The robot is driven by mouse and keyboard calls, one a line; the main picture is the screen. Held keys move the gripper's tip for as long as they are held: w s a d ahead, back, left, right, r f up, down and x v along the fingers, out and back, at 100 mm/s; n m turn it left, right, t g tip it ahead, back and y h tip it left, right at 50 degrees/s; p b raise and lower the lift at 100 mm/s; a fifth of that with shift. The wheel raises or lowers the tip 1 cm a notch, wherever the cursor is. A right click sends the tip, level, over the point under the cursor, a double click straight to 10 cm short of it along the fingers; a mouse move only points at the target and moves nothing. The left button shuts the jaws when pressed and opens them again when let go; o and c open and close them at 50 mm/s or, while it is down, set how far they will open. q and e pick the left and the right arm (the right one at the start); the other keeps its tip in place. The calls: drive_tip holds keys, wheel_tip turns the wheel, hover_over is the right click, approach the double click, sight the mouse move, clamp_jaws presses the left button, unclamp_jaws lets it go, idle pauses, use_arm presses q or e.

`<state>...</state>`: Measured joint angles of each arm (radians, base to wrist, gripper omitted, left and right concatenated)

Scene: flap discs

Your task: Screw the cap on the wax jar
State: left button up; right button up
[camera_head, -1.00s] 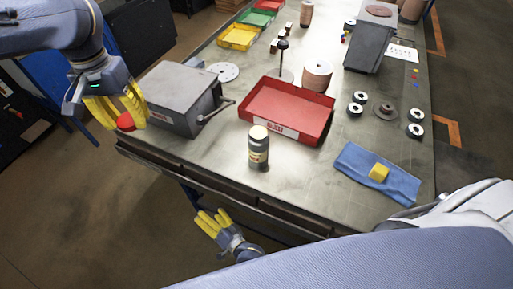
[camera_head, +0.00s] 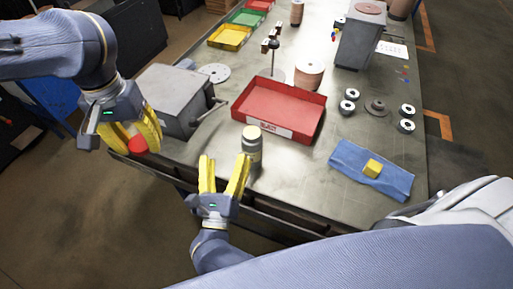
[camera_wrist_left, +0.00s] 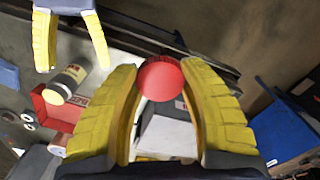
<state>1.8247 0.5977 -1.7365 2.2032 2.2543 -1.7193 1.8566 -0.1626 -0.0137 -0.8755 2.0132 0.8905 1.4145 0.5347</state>
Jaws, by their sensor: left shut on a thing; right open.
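The wax jar (camera_head: 252,153), a grey jar with a pale yellow top and a label, stands upright near the table's front edge; it also shows in the left wrist view (camera_wrist_left: 63,86). My left gripper (camera_head: 141,149) is shut on the red round cap (camera_head: 137,145), beside the table's front left corner, left of the jar. The left wrist view shows the cap (camera_wrist_left: 160,80) between the yellow fingertips. My right gripper (camera_head: 223,160) is open and empty in front of the jar, fingers pointing toward the table. It also shows in the left wrist view (camera_wrist_left: 72,60).
A grey box with a handle (camera_head: 172,98) stands at the table's left. A red tray (camera_head: 280,108) is behind the jar. A blue cloth (camera_head: 395,181) with a yellow block (camera_head: 372,168) lies at right. Several small rolls stand at the right. Table around the jar is clear.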

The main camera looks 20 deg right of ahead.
sight(252, 141)
use_arm(q)
drive_tip(key=shift+s+d+f+n, duration=0.1)
drive_tip(key=shift+s+f+n, duration=0.05)
drive_tip(key=shift+s+f, duration=0.35)
drive_tip(key=shift+s+d+f+n, duration=0.15)
drive_tip(key=shift+s+f, duration=0.1)
drive_tip(key=shift+s, duration=0.35)
use_arm(e)
drive_tip(key=d+m+g, duration=0.1)
drive_tip(key=s+d+m+g, duration=0.1)
drive_tip(key=d+m, duration=0.1)
drive_tip(key=s+d+m+g, duration=0.1)
drive_tip(key=m, duration=0.1)
drive_tip(key=shift+s+d+f+g+h, duration=0.1)
drive_tip(key=shift+d+f+g+h, duration=0.2)
drive_tip(key=shift+d+f+h, duration=0.1)
use_arm(q)
drive_tip(key=shift+a, duration=0.1)
use_arm(e)
drive_tip(key=shift+w+d, duration=0.35)
drive_tip(key=shift+w, duration=0.15)
drive_tip(key=shift+x, duration=3.15)
drive_tip(key=shift+r, duration=0.1)
drive_tip(key=c, duration=1.7)
